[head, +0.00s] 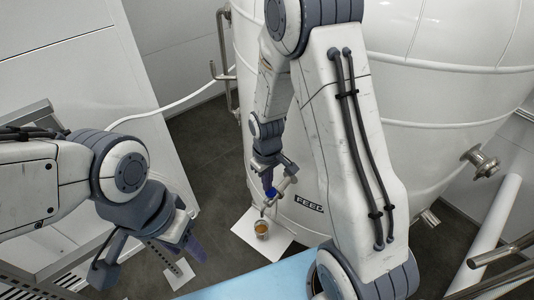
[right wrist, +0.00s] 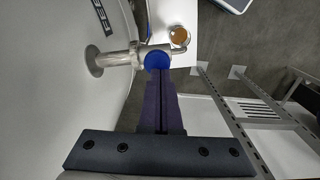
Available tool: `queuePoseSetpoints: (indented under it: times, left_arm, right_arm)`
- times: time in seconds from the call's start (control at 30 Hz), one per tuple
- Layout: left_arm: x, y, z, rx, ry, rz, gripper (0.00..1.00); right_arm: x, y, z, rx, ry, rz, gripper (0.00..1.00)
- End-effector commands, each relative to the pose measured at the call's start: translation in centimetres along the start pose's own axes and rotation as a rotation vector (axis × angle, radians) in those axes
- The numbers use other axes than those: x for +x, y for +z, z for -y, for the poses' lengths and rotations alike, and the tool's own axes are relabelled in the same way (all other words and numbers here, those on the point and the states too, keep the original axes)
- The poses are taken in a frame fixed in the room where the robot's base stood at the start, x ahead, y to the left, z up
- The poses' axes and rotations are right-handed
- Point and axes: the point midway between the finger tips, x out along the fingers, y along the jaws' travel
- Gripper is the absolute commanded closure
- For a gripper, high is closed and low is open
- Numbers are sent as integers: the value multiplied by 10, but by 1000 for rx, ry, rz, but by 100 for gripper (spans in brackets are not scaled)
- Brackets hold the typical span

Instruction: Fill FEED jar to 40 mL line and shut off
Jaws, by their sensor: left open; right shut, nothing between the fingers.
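The FEED label (head: 309,203) is on the large white tank (head: 400,130); part of it shows in the right wrist view (right wrist: 101,16). A metal sampling tap (right wrist: 115,58) with a blue handle (right wrist: 158,61) sticks out of the tank. The jar (head: 262,229) stands below its spout and holds amber liquid; it also shows in the right wrist view (right wrist: 179,37). Its level against any line is too small to read. My right gripper (head: 269,186) is shut and empty, its tips at the blue handle; contact is unclear. My left gripper (head: 152,262) is open and empty, at lower left.
The jar stands on a white plate (head: 245,232). A light blue surface (head: 255,283) lies in front. A metal rail frame (right wrist: 222,105) shows in the right wrist view. Another metal outlet (head: 480,162) is on the tank's right. Dark floor (head: 205,150) is open left of the tap.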

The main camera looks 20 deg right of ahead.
Motion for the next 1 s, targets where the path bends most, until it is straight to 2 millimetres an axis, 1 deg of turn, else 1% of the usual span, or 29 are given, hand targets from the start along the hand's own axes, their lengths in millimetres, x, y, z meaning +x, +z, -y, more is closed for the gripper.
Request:
queuePoseSetpoints:
  times: [0.03, 0.07, 0.13, 0.17, 0.3, 0.4, 0.5, 0.6, 0.7, 1.0]
  left_arm:
    - [-19, -1, -1, 1, 0, -1, 50]
    - [-25, -1, -2, 2, 0, -1, 50]
    - [-12, -1, -1, 3, 0, -3, 50]
    - [-10, -1, -1, 2, 0, -2, 50]
    - [-5, 0, 0, 1, 0, 0, 50]
    - [-2, 0, 0, 0, 0, 0, 50]
    - [0, 0, 0, 0, 0, 0, 50]
    - [0, 0, 0, -1, 0, -1, 50]
    - [0, 0, 0, -1, 0, -1, 50]
    - [0, 0, 0, 0, 0, -1, 50]
  right_arm:
    - [-22, -1, 1, -2, 2, -5, 100]
    - [-29, -1, 1, -3, 3, -8, 100]
    - [-35, -4, 0, -2, 6, -18, 100]
    - [-42, -4, 0, -1, 7, -19, 100]
    - [-74, -5, 0, -1, 7, -20, 100]
    - [-94, -5, 0, -2, 6, -19, 100]
    - [-109, -5, 0, -2, 6, -17, 100]
    - [-118, -5, 0, -2, 5, -16, 100]
    - [-123, -4, 0, -2, 5, -13, 100]
    - [-124, -4, 0, -2, 4, -13, 100]
